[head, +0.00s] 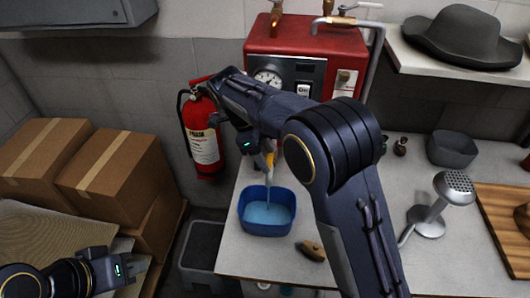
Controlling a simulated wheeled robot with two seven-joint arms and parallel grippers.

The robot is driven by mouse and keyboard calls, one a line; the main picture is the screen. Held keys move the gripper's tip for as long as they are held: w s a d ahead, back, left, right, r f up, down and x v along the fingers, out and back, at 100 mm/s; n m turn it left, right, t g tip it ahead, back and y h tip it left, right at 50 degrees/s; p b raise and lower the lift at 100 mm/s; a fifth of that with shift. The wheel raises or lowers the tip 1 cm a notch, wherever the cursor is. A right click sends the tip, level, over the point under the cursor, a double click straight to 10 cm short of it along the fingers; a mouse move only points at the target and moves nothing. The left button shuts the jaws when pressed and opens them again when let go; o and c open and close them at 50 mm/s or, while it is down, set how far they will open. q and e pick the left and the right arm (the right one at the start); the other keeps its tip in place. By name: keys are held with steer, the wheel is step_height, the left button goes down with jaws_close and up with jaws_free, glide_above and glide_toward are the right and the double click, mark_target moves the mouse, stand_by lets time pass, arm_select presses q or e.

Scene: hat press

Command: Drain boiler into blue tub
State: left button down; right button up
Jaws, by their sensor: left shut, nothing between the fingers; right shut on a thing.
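The red boiler (305,38) stands at the back of the counter, with a round gauge on its front. The blue tub (248,216) sits on the counter below it. A thin stream of water (266,187) runs down from a yellow-orange drain tap (269,160) into the tub, where pale blue water shows. My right gripper (262,150) is at the tap and shut on it; my arm hides the boiler's lower front and much of the grip. My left gripper (132,268) is shut and empty at lower left, away from the tub.
A red fire extinguisher (204,135) hangs left of the boiler. Cardboard boxes (115,170) are stacked at left. A hat (463,36) lies on the right shelf. A grey bowl (452,148), a metal stand (428,218) and a wooden board (500,215) occupy the right counter.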

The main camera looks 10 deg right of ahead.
steer(key=o, duration=1.4)
steer(key=shift+s+d+f, duration=0.1)
steer(key=shift+f, duration=0.1)
steer(key=shift+a+r, duration=0.25)
steer(key=shift+r, duration=0.3)
steer(key=v, duration=0.6)
steer(key=shift+r, duration=0.3)
steer(key=shift+a, duration=0.15)
